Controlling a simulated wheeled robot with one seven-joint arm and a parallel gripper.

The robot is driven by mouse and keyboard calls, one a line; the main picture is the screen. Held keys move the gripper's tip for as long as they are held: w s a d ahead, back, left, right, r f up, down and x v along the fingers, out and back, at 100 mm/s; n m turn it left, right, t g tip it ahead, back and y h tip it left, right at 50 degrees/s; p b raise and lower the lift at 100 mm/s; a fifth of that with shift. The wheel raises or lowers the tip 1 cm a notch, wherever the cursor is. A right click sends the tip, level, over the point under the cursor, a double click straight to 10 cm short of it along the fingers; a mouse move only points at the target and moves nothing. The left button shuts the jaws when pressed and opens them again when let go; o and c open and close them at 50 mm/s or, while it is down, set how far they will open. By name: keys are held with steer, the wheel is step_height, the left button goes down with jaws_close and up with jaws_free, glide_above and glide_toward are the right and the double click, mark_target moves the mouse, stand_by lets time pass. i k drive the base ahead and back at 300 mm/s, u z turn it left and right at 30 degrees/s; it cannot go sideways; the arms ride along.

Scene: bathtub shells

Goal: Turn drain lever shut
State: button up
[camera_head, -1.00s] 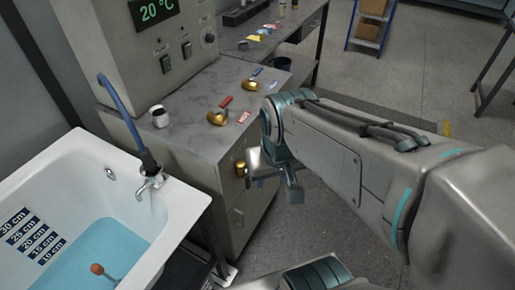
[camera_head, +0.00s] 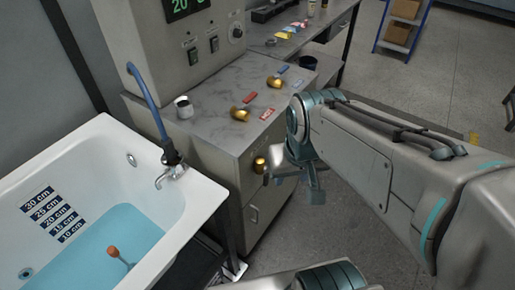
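A thin lever with an orange knob (camera_head: 113,252) stands in the blue water of the white bathtub (camera_head: 195,200), tilted to the left. Its lower end is hard to make out through the water. A dark round fitting (camera_head: 25,272) shows at the tub's lower left. My gripper (camera_head: 297,185) is right of the tub, beside the counter's right side and well apart from the lever. Its fingers look spread and empty, pointing down and left.
A tap (camera_head: 170,176) with a blue hose (camera_head: 146,100) sits on the tub's right rim. A marble-topped counter (camera_head: 215,95) with a white cup (camera_head: 184,107), golden pieces (camera_head: 240,114) and red blocks stands behind. Open floor (camera_head: 420,90) lies to the right.

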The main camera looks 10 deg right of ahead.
mark_target(266, 175)
steer(key=u, duration=0.2)
steer(key=k, duration=0.65)
steer(key=z, duration=1)
steer(key=i, duration=0.5)
steer(key=u, duration=0.05)
